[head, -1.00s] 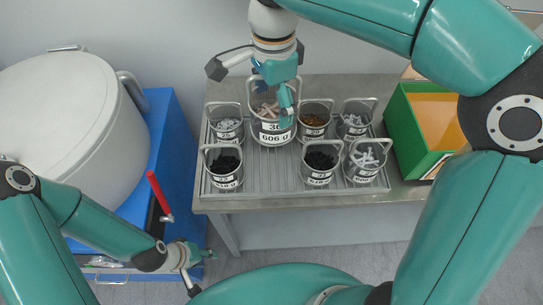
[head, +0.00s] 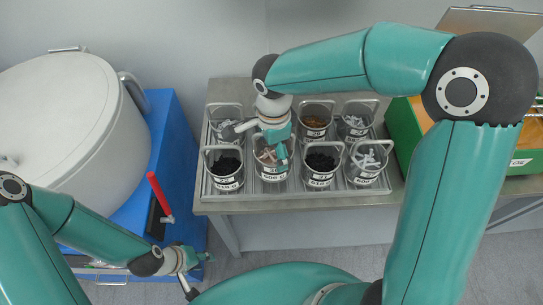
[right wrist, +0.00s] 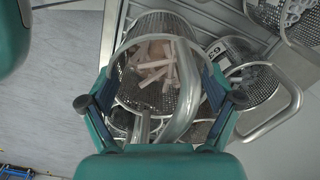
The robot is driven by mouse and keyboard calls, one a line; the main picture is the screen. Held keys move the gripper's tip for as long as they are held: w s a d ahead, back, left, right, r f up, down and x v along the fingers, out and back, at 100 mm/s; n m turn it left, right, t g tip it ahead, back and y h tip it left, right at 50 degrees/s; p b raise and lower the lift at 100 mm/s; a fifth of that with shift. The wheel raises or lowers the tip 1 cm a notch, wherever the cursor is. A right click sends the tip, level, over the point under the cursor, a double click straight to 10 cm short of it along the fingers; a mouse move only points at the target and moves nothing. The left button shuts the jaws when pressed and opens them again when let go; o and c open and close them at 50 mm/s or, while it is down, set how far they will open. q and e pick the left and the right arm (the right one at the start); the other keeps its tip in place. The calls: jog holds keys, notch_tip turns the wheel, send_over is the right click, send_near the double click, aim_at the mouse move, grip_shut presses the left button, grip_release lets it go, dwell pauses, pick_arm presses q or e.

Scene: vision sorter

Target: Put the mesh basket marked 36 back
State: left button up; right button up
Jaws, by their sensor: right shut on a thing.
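The mesh basket marked 36 (head: 272,177) holds pinkish-beige pieces. In the head view it is in the front row of the grey tray (head: 246,190), between two baskets with black contents. It looks about level with them; I cannot tell whether it rests on the tray. My right gripper (head: 279,150) is above it and partly covers it. In the right wrist view the basket (right wrist: 127,75) is below the right gripper (right wrist: 165,118), which is shut on its bent handle. My left gripper (head: 195,262) is low at the left, away from the tray; its finger opening is unclear.
Several other baskets stand in the tray, including black-filled ones left (head: 224,168) and right (head: 319,168). A green box (head: 402,135) stands right of the tray. A blue cabinet (head: 170,125) with a white drum (head: 60,110) is at the left.

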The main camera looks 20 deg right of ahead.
aim_at(273, 159)
jog(key=shift+f, duration=1.9)
jog(key=shift+f, duration=0.1)
jog(key=o, duration=1.5)
jog(key=shift+c, duration=0.2)
notch_tip(273, 159, up, 12)
jog(key=shift+r, duration=0.1)
